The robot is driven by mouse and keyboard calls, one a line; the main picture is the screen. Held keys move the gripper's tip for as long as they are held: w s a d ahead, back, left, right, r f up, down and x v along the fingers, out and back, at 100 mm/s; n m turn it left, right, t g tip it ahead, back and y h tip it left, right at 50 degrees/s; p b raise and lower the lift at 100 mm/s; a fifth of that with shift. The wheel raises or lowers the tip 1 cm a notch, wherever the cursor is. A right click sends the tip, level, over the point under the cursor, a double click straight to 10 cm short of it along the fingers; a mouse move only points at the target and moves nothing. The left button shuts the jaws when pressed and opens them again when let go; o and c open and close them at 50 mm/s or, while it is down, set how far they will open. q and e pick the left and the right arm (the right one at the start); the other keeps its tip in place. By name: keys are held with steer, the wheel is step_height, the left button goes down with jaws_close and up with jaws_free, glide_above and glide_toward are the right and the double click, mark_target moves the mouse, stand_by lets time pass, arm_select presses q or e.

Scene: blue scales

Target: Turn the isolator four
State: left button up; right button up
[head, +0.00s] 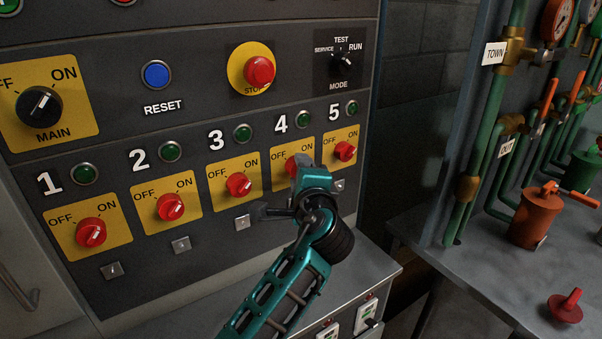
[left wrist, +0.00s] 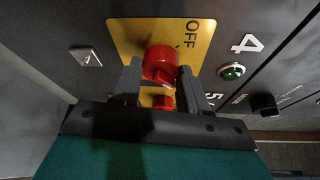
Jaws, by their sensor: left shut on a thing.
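OFF is readable on the plate there; the knob's exact setting is hard to tell. My right gripper is in neither view.
Isolator three (head: 239,185) is left of my gripper and isolator five (head: 345,151) close on its right. Small metal latches (head: 242,222) stand out below the plates. A red stop button (head: 260,71) and mode switch (head: 343,58) are above. A bench with pipes and valves (head: 537,214) is at right.

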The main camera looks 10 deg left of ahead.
arm_select(q)
steer(key=o, duration=1.1)
steer(key=shift+c, duration=0.2)
